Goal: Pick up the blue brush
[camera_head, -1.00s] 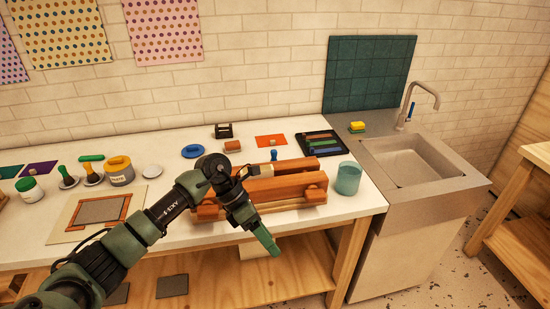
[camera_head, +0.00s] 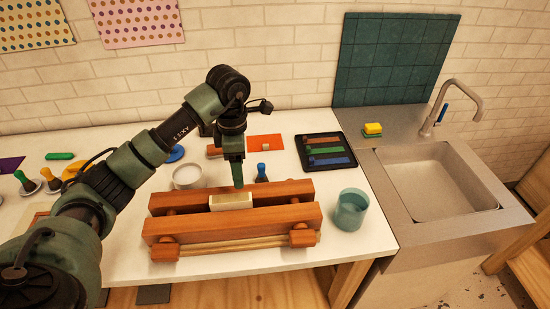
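A blue-handled brush (camera_head: 261,172) stands upright on the white table, just behind the wooden press. Its lower part is partly hidden by the press. My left gripper (camera_head: 238,185) points down above the press, a little to the left of the brush and apart from it in the picture. Its green fingers are seen as one narrow shape, so I cannot tell whether they are open or shut. No held thing shows at their tips. My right gripper is not in view.
The wooden press (camera_head: 235,238) holds a pale block (camera_head: 231,201). A dark tray (camera_head: 325,151) with coloured strips lies behind, near the sink (camera_head: 430,182).

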